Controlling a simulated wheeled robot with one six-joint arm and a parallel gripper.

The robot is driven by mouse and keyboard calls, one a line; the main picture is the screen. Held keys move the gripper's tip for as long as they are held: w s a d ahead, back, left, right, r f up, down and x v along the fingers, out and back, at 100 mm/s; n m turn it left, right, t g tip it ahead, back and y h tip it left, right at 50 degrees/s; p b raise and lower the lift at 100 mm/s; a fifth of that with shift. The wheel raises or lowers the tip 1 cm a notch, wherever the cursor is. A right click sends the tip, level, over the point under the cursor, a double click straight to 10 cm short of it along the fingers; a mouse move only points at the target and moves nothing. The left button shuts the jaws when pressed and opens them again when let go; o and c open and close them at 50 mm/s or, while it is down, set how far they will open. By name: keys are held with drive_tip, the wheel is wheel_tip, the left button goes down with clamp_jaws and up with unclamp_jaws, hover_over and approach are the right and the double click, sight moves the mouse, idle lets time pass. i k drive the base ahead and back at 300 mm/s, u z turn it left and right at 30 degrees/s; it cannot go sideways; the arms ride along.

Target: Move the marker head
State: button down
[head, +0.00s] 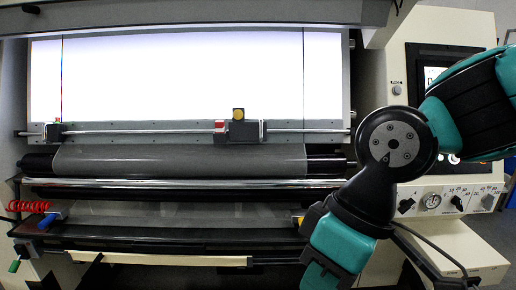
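A dark carriage (243,131) with a yellow knob on top and a red and white block at its left side sits on a horizontal rail (160,131), right of the rail's middle. It looks like the marker head. A smaller dark block (53,132) with red and green parts sits near the rail's left end. My arm stands at the right and covers the area right of the rollers. Its lower link runs out of the bottom edge, and my gripper is not in view.
A bright backlit panel (170,80) stands behind the rail. Below it are a roller with grey sheet (180,159) and a shiny bar (170,184). A red coiled hose (28,206) hangs at left. A control panel with knobs and a gauge (431,201) is at right.

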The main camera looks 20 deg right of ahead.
sight(240, 131)
drive_tip(key=u, duration=0.45)
drive_tip(key=i, duration=1.05)
drive_tip(key=z, duration=0.35)
